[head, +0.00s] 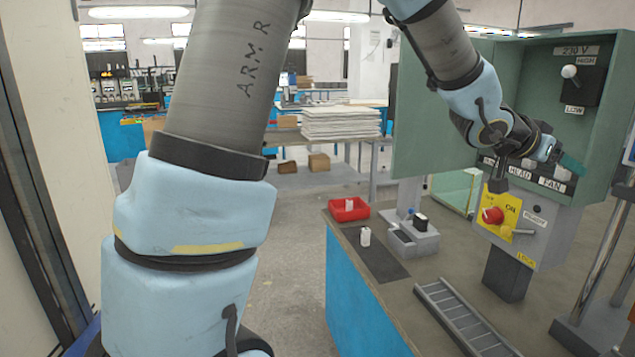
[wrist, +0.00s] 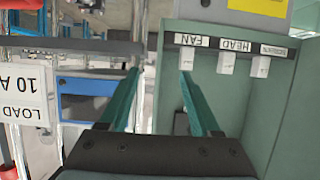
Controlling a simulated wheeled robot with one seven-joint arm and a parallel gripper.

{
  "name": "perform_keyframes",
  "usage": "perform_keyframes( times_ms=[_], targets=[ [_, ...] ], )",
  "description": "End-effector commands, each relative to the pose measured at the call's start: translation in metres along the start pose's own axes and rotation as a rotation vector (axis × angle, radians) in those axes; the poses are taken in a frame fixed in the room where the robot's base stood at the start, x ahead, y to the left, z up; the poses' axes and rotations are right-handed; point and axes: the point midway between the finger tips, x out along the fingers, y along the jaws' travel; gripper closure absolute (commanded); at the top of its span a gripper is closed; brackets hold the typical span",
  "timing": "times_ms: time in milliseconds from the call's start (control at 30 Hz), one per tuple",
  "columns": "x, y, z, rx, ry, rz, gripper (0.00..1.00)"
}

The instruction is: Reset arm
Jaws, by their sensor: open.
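My gripper (head: 570,165) is at the front of the open green cabinet (head: 433,120), near its switch row. Its teal fingers show apart in the wrist view (wrist: 161,78), with nothing between them. The right finger's tip is close to the white switch under the FAN label (wrist: 193,40); I cannot tell whether they touch. A HEAD switch (wrist: 228,64) and a third switch (wrist: 260,66) with an unreadable label sit beside it. My arm partly hides the row in the head view. The HIGH/LOW lever has a white knob (head: 569,71), at the HIGH end.
A yellow panel with a red knob (head: 492,215) is below the cabinet. A metal post (head: 600,250) stands at right.

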Motion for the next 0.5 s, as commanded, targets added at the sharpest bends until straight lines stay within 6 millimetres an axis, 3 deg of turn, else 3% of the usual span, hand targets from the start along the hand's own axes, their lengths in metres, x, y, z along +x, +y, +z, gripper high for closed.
perform_keyframes(
  times_ms=[67,333,500],
  targets=[
    [0.000,0.000,0.000,0.000,0.000,0.000,0.36],
    [-0.013,-0.032,0.021,-0.027,-0.053,-0.079,0.36],
    [-0.029,-0.060,0.041,-0.056,-0.103,-0.151,0.36]
  ],
)
